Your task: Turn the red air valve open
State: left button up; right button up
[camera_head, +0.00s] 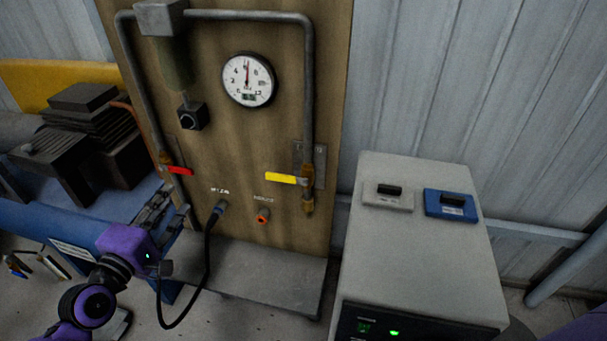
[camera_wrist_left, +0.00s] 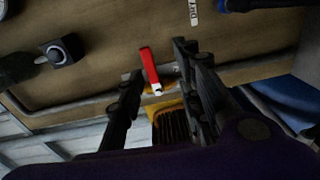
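The red air valve handle (camera_head: 180,170) sits on the grey pipe at the left side of the wooden panel. It points to the right, roughly crosswise to the pipe. My left gripper (camera_head: 168,198) is just below the handle, fingers raised toward it. In the left wrist view the red handle (camera_wrist_left: 150,68) shows between the two spread fingers of the left gripper (camera_wrist_left: 160,62), and the gripper is open and empty. I cannot tell whether a finger touches the handle. My right gripper is out of view.
A yellow-handled valve (camera_head: 281,178) is on the right pipe, below a round gauge (camera_head: 248,80). A black hose (camera_head: 206,262) hangs from the panel close to my left gripper. A grey cabinet (camera_head: 415,255) stands at right. Dark finned machinery (camera_head: 90,125) is at left.

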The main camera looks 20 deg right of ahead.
aim_at(182, 172)
pick_arm(q)
jog(key=shift+h, duration=0.3)
jog(key=x, duration=0.3)
jog(key=r+x, duration=0.1)
jog(key=x, duration=0.2)
jog(key=r+x, duration=0.1)
jog(key=x, duration=0.2)
jog(key=shift+w+a+b, duration=0.25)
jog(key=shift+a+b, duration=0.05)
grip_shut()
